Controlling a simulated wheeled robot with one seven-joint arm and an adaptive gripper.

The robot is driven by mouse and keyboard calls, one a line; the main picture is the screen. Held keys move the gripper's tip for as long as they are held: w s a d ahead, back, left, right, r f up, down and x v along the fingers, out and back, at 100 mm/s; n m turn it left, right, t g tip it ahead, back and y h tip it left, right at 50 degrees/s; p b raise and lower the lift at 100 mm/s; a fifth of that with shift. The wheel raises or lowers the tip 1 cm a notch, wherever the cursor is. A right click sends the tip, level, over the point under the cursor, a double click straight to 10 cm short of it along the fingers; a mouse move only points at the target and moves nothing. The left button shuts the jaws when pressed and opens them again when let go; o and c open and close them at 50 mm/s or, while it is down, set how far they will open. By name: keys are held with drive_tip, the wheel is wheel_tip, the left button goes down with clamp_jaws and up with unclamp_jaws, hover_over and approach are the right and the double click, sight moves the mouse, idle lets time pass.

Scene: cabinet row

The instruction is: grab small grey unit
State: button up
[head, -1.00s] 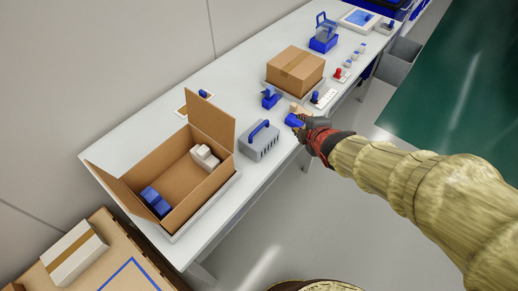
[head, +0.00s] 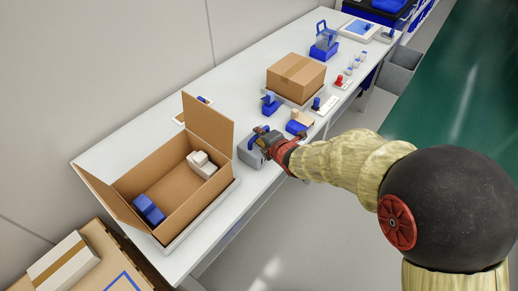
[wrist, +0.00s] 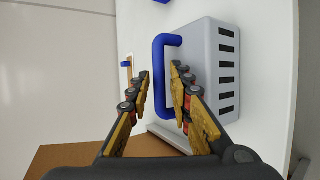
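The small grey unit (head: 249,155) is a grey box with dark vent slots and a blue handle; it stands on the white table near the front edge, right of the open cardboard box. In the wrist view the unit (wrist: 211,75) fills the right side, with its blue handle (wrist: 159,75) lying in line with the gap between my fingertips. My gripper (head: 265,139) is at the unit's handle, partly covering it. In the wrist view my gripper (wrist: 161,80) is open, a finger on each side of the handle. I cannot tell whether the fingers touch it.
An open cardboard box (head: 150,183) holding blue and white items stands left of the unit. Small blue devices (head: 270,104) and a closed cardboard box (head: 296,76) stand further back. A beige-and-blue item (head: 298,124) lies right of my gripper. The floor in front is clear.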

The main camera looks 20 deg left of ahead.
drive_tip(key=shift+w+a, duration=0.1)
drive_tip(key=shift+c, duration=1.2)
clamp_jaws()
